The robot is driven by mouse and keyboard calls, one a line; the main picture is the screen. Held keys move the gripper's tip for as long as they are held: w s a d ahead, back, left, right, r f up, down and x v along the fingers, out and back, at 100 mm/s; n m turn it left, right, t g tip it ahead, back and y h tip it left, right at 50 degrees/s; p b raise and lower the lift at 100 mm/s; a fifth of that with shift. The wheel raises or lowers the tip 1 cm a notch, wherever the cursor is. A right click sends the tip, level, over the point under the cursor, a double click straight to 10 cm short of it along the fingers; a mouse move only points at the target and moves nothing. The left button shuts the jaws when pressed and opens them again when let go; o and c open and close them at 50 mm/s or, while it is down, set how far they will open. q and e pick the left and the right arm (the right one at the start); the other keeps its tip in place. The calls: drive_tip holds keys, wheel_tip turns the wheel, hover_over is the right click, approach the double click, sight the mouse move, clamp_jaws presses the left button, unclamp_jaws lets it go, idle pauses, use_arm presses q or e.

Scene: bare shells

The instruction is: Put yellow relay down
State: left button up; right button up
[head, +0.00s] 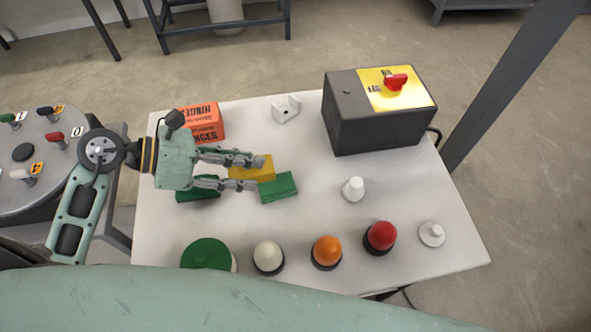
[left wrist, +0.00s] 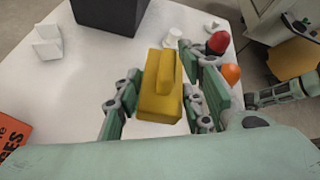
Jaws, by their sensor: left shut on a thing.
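The yellow relay (head: 262,170) is a stepped yellow block. It sits between the fingers of my left gripper (head: 252,172), which is shut on it, over the left middle of the white table (head: 320,220). In the left wrist view the relay (left wrist: 158,100) shows between the two jointed fingers, its narrow raised part on top. I cannot tell whether its underside touches the table.
An orange hinges box (head: 200,122), white bracket (head: 286,107) and dark switch box (head: 375,130) stand behind. White (head: 267,256), orange (head: 327,252) and red (head: 381,236) domes line the front. Table centre is clear.

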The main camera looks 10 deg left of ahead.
use_arm(q)
drive_tip(key=shift+s+m+g, duration=0.2)
drive_tip(key=shift+m+g, duration=0.1)
drive_tip(key=shift+w+a+f+b, duration=0.15)
drive_tip(key=shift+f+b, duration=0.15)
drive_tip(key=w+a+f+b, duration=0.1)
drive_tip(key=w+f+b, duration=0.1)
drive_tip(key=w, duration=0.1)
drive_tip(key=w+a+f+b, duration=0.1)
drive_tip(key=w+f, duration=0.1)
drive_tip(key=w, duration=0.2)
drive_tip(key=w+a+f+b, duration=0.1)
drive_tip(key=w+f+b, duration=0.1)
drive_tip(key=w+f, duration=0.1)
drive_tip(key=shift+w+a+b, duration=0.1)
drive_tip(key=shift+w+b, duration=0.2)
wheel_tip(320, 180, down, 4)
drive_tip(key=shift+r+b, duration=0.1)
drive_tip(key=shift+b, duration=0.95)
drive_tip(key=o, duration=1.3)
drive_tip(key=shift+c, duration=0.2)
